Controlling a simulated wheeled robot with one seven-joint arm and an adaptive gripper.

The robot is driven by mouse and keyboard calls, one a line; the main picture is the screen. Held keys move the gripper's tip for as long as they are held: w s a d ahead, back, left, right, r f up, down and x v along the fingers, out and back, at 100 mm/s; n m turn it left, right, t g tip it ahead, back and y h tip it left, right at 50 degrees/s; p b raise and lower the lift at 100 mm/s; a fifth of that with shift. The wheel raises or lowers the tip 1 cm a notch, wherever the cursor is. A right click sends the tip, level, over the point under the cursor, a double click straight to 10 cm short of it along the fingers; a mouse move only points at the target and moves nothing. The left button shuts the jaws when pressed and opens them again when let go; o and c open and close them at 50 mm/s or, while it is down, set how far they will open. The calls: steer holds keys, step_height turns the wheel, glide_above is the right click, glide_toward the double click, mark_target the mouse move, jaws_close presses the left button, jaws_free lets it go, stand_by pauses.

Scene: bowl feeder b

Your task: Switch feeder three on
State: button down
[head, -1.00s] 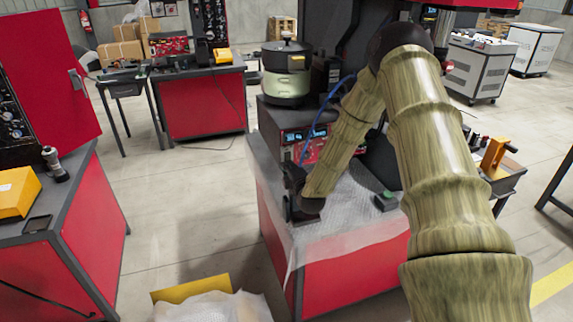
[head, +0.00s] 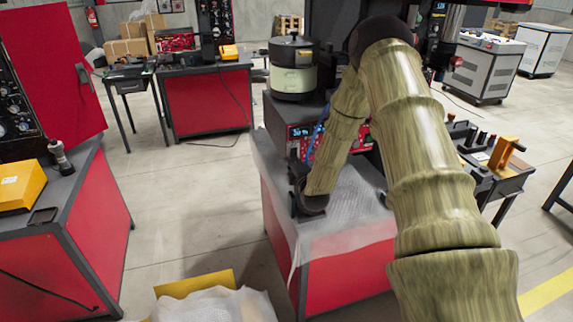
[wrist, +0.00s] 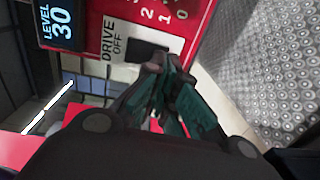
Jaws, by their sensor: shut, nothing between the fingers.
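A red control panel (wrist: 182,25) fills the top of the wrist view. It has a lit display (wrist: 60,22) reading LEVEL 30, a white DRIVE OFF label (wrist: 113,42) and a dark switch area (wrist: 145,46) beside it. My gripper (wrist: 165,72) is shut and empty, its tips at or just in front of that dark area; I cannot tell whether they touch. The tips partly hide the switch, so its position is unclear. In the head view the red panel (head: 298,131) is the front of a box under the round feeder bowl (head: 292,68). My arm covers part of this panel.
The box stands on a red bench (head: 285,215) covered with bubble wrap (head: 350,200). A tool table (head: 500,175) with an orange tool stands to the right.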

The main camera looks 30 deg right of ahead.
steer(key=v, duration=1.2)
steer(key=shift+w+a, duration=0.1)
stand_by(0.4)
